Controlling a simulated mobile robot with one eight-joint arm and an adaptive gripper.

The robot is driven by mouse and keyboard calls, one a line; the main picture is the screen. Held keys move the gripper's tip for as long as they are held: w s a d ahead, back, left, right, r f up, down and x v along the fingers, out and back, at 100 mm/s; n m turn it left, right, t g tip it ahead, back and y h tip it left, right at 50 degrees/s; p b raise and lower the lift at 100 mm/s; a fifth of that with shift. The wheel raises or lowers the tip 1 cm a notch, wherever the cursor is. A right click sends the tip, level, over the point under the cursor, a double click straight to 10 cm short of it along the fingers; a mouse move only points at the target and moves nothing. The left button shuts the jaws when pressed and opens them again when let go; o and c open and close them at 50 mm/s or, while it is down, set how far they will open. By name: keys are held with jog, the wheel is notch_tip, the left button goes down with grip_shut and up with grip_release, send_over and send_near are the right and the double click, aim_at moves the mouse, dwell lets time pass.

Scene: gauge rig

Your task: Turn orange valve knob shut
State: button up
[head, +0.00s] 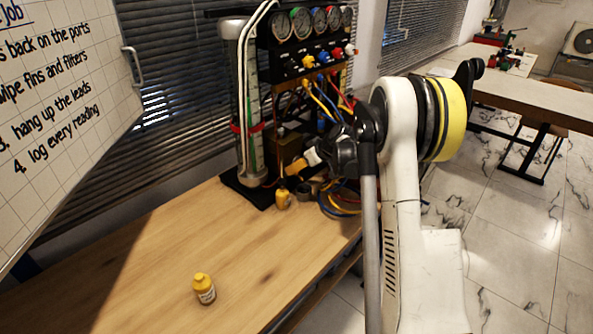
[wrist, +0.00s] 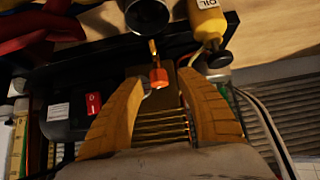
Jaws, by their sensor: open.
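The orange valve knob (wrist: 158,78) shows in the wrist view on a thin brass stem, in front of a brass finned block. My gripper (wrist: 162,80) is open, with one tan finger on each side of the knob. Gaps show between the knob and both fingertips, so neither appears to touch it. In the head view my gripper (head: 293,168) is low at the front of the gauge rig (head: 262,100), beside the brass block. I cannot make out the orange knob in the head view.
A yellow oil bottle (wrist: 208,22) and a dark round cup (wrist: 147,14) stand close to the fingertips. Coiled hoses (head: 340,200) lie right of my gripper.

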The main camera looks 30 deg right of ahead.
jog(key=shift+w+f, duration=0.15)
grip_shut()
jog(key=shift+m+h, duration=0.3)
jog(key=m+h, duration=0.2)
jog(key=shift+a+m, duration=0.15)
jog(key=shift+m, duration=0.15)
jog(key=m+h, duration=0.2)
jog(key=m, duration=0.1)
jog(key=shift+m+h, duration=0.3)
jog(key=shift+h, duration=0.1)
jog(key=m+g+h, duration=0.1)
jog(key=m, duration=0.1)
jog(key=m+g+h, duration=0.1)
jog(key=m+h, duration=0.1)
jog(key=m, duration=0.1)
jog(key=shift+h+p, duration=0.3)
jog(key=shift+m, duration=0.4)
